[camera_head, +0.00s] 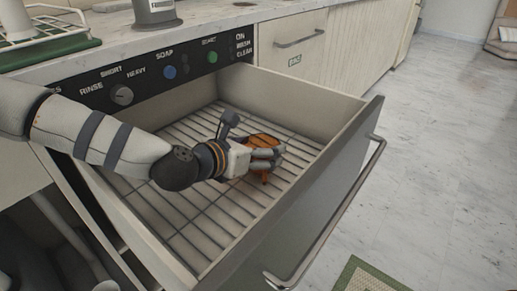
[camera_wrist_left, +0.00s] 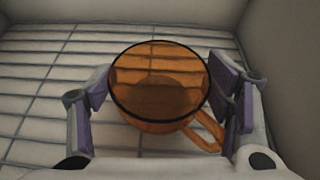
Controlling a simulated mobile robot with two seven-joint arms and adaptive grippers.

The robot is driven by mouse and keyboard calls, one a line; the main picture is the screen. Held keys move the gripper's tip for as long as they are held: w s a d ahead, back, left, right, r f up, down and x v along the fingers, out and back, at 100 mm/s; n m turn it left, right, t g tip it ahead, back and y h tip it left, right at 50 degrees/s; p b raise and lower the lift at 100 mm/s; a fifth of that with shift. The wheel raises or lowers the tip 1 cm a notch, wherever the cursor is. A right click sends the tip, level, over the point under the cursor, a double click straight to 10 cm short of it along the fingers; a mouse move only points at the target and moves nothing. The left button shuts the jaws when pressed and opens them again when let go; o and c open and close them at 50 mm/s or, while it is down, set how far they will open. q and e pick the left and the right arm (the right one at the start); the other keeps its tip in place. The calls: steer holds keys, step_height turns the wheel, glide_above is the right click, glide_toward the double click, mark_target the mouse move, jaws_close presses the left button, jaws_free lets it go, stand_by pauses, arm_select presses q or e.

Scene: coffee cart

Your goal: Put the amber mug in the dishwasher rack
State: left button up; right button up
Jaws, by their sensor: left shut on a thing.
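The amber mug (camera_head: 262,141) is see-through orange and sits low inside the pulled-out dishwasher drawer, over the wire rack (camera_head: 193,214). My left gripper (camera_head: 267,153) reaches in from the left and is shut on the mug, hiding part of it. In the left wrist view the mug (camera_wrist_left: 158,85) is between the two fingers (camera_wrist_left: 160,78), its round rim in view and its handle toward the lower right. The rack (camera_wrist_left: 45,85) shows behind it. Whether the mug's base touches the rack wires cannot be told. My right gripper is out of view.
The drawer's front panel (camera_head: 318,190) with its bar handle (camera_head: 345,215) stands to the right. The control panel (camera_head: 150,82) and counter (camera_head: 215,20) are behind. Most of the rack looks empty. A green-edged mat (camera_head: 372,277) lies on the floor.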

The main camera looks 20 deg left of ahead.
arm_select(q)
steer(key=shift+r, duration=0.15)
steer(key=o, duration=1.5)
steer(key=shift+s+a+r+p, duration=0.1)
steer(key=shift+s+r+p, duration=0.15)
steer(key=shift+s+p, duration=0.1)
steer(key=shift+p+v, duration=2.8)
steer(key=shift+v, duration=2.8)
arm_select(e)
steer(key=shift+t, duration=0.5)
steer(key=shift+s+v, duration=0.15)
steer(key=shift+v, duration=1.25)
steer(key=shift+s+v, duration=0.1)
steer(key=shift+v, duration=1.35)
